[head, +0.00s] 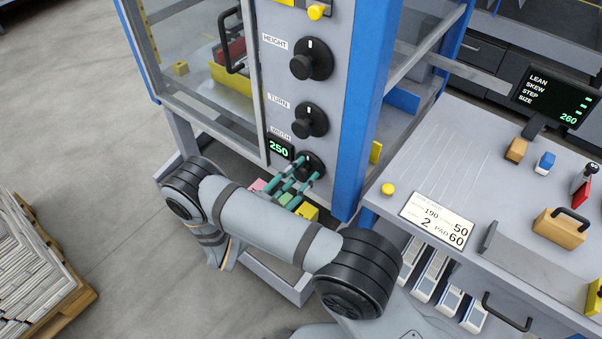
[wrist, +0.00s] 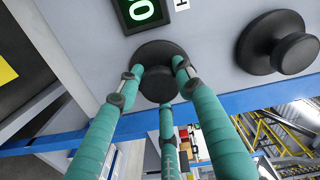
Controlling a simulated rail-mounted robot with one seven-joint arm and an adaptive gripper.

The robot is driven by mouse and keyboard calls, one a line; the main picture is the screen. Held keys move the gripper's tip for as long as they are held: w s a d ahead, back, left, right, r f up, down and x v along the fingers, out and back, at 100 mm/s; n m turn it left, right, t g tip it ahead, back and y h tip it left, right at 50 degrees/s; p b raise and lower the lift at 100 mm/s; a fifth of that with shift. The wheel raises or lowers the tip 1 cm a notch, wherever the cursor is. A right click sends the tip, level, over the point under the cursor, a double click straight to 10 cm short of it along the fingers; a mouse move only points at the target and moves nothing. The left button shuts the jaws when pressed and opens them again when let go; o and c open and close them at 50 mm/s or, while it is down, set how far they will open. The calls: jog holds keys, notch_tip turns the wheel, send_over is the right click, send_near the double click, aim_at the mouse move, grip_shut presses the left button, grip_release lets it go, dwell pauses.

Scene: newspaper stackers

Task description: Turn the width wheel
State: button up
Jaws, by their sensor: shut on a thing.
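The black width wheel (head: 312,159) is the lowest of three on the grey front panel, below the WIDTH label (head: 281,134). The green display (head: 279,149) beside it reads 250. My gripper (head: 301,180) has its teal fingers reaching up to this wheel, and they partly cover it. In the wrist view my gripper (wrist: 160,82) is shut around the round knob of the wheel (wrist: 158,54), with a fingertip on either side and a third finger below. Part of a display (wrist: 141,11) shows above it.
The turn wheel (head: 310,120) and height wheel (head: 311,60) sit above. A blue post (head: 366,110) stands right of the panel. A size card (head: 437,219) lies on the right table, and a screen (head: 557,97) there reads SIZE 260. A newspaper pallet (head: 35,265) is at left.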

jog(key=shift+w+a+n, duration=0.1)
jog(key=shift+a+n, duration=0.1)
jog(key=shift+n, duration=0.1)
dwell(0.4)
jog(key=o, duration=1)
jog(key=shift+o, duration=0.6)
jog(key=shift+d, duration=0.1)
jog(key=v, duration=1.2)
jog(key=x, duration=1.2)
